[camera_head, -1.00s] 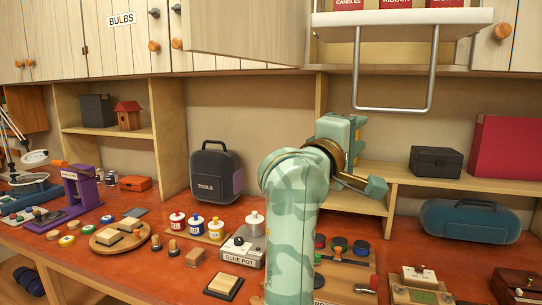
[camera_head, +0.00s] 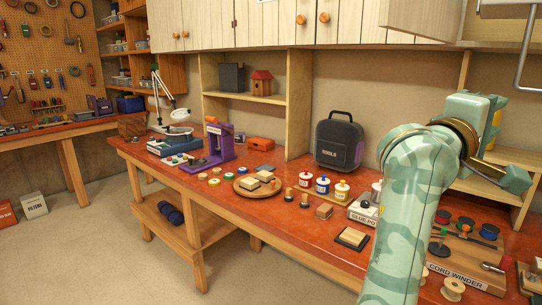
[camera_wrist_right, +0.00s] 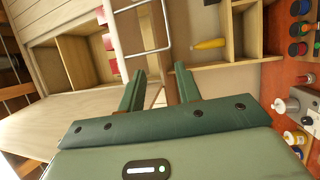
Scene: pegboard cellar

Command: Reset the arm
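My right arm (camera_head: 415,210), pale green with darker patches, rises in front of the bench at the right of the head view. Its wrist bends away from the camera, so the fingers cannot be made out there. In the right wrist view my right gripper (camera_wrist_right: 160,90) has its two dark green fingers apart with nothing between them. Past the fingertips are a metal bar handle (camera_wrist_right: 168,40) and wooden shelving. My left arm and gripper are not in view.
A dark tool case (camera_head: 338,145) stands behind. Wall cupboards (camera_head: 270,22) hang above. Open floor (camera_head: 110,255) lies at left.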

